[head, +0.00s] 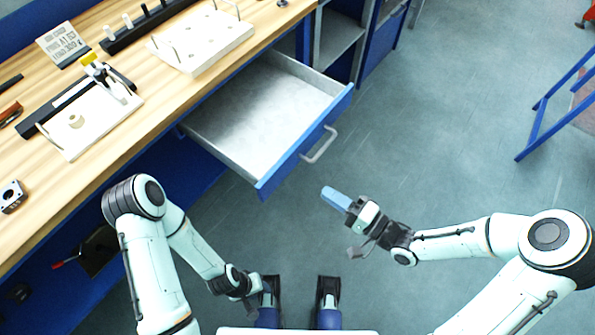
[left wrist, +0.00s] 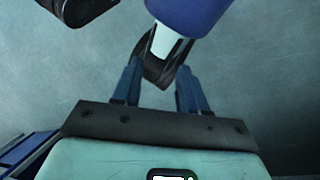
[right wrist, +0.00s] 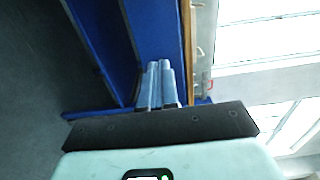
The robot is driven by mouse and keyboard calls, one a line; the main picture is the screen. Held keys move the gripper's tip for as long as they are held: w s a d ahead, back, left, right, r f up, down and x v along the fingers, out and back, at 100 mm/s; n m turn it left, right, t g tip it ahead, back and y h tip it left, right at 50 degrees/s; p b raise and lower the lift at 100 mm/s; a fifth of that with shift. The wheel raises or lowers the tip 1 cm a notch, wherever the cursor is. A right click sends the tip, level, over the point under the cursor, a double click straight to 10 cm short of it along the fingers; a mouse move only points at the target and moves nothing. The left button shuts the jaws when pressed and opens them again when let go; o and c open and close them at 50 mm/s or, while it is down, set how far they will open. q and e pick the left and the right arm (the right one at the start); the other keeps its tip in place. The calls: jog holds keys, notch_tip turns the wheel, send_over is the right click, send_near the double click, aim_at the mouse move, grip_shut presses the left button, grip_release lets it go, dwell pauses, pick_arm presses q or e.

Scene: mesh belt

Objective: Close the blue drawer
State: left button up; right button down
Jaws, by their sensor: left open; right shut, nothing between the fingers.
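The blue drawer (head: 305,143) stands pulled out from under the wooden workbench. Its grey inside looks empty, and a pale bar handle (head: 320,146) is on its front. My right gripper (head: 335,198) is in front of the drawer, below the handle in the head view, and apart from it. Its fingers are together and empty, as the right wrist view (right wrist: 160,85) shows. My left gripper (head: 262,292) hangs low near the bottom of the head view, well away from the drawer. Its fingers are apart in the left wrist view (left wrist: 158,82), with nothing gripped.
The workbench (head: 135,130) carries a white tray with pegs (head: 203,43), a white board with a yellow-topped device (head: 75,125), a sign (head: 62,44) and a motor-like part (head: 12,196). Open floor lies right of the drawer. A blue-framed stand (head: 545,125) is far right.

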aim_at(288, 166)
jog(key=b+x, duration=0.1)
jog(key=x, duration=0.9)
jog(key=shift+f+b, duration=0.1)
jog(key=shift+b, duration=0.2)
pick_arm(q)
jog(key=shift+w+a+f, duration=0.2)
jog(key=shift+w+f, duration=0.45)
jog(key=shift+f, duration=0.3)
pick_arm(e)
jog(key=shift+w+a, duration=0.25)
jog(key=shift+a, duration=0.1)
